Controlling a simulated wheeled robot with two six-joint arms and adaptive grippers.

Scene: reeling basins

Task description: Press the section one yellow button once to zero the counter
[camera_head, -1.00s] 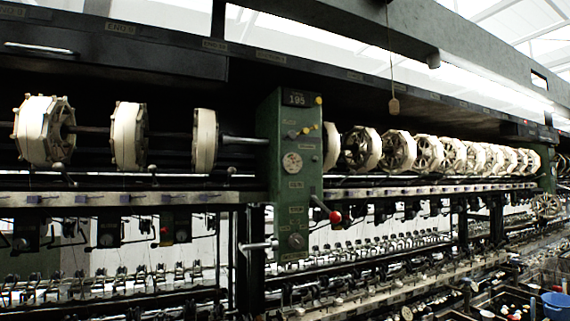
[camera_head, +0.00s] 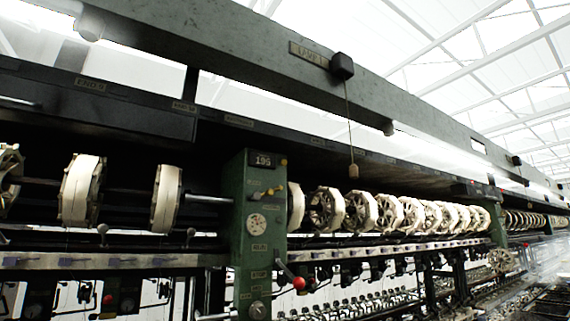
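The green control box (camera_head: 240,245) stands left of the middle in the head view, between the reels. A dark counter (camera_head: 263,159) reading about 195 sits at its top. A small yellow button (camera_head: 284,162) sticks out at the counter's right side. A yellow-tipped lever (camera_head: 278,188) is below it, then a round pale dial (camera_head: 256,224). A red ball-ended lever (camera_head: 298,283) juts out lower down. Neither of my grippers shows in this view.
White reels (camera_head: 80,190) hang to the left of the box, and a long row of reels (camera_head: 362,212) runs off to the right. A pull cord with a wooden handle (camera_head: 353,170) hangs from the overhead beam (camera_head: 250,50). A rail (camera_head: 110,260) runs below the reels.

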